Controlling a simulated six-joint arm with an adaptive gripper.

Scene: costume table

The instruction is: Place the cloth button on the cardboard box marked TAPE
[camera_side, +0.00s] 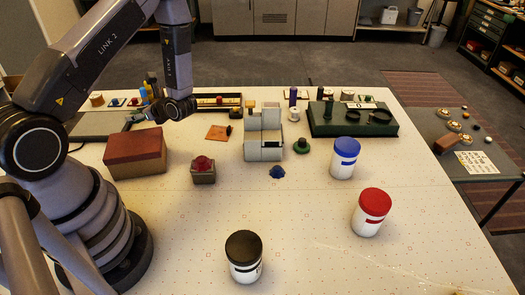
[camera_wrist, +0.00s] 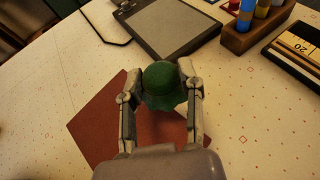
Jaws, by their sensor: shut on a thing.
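My gripper (camera_wrist: 158,82) is shut on a green domed piece with a wavy rim, which looks like the cloth button (camera_wrist: 163,86), in the wrist view. The fingers hold it from both sides. Below it in that view is a flat reddish-brown surface (camera_wrist: 88,128), apparently the top of the reddish-brown box (camera_side: 136,152) in the side view. There my gripper (camera_side: 133,120) is above the far-left part of the table, and the held piece is too small to make out. I cannot read a TAPE mark on any box.
A small box with a red domed piece (camera_side: 203,164) stands right of the reddish-brown box. A grey block-like stand (camera_side: 263,138), a blue piece (camera_side: 277,172) and a green piece (camera_side: 302,146) are mid-table. Jars with blue (camera_side: 345,160), red (camera_side: 371,213) and black (camera_side: 244,257) lids stand nearer the front.

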